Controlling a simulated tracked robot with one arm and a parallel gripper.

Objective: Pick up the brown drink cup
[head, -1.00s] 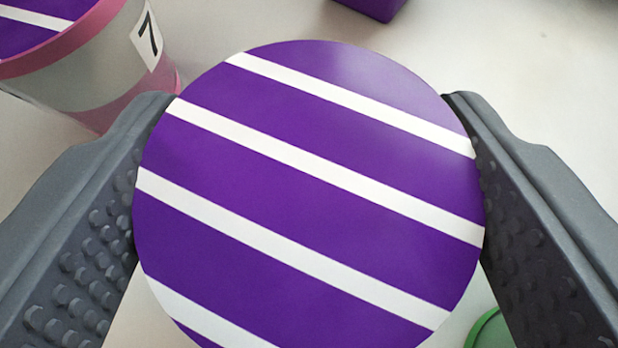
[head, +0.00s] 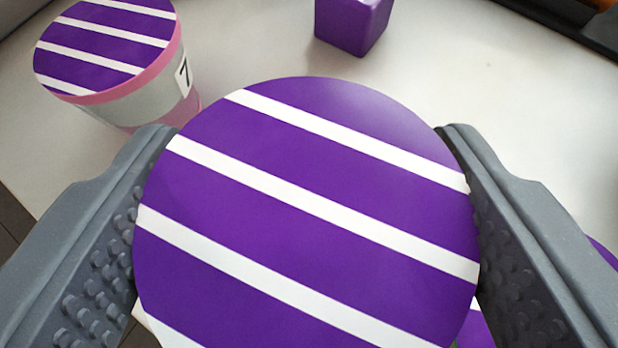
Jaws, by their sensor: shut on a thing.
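My gripper (head: 305,135) is shut on a round-topped thing (head: 300,215) in the head view. Its top is purple with white diagonal stripes and fills the space between the two grey fingers. Its sides and bottom are hidden below the top, so I cannot tell whether it is a cup or has any brown on it. No brown drink cup shows plainly in this view.
A pink and grey cup (head: 130,105) with a striped purple top and a 7 label stands at upper left. A purple block (head: 352,25) stands at the top. Another striped purple piece (head: 476,328) shows at lower right.

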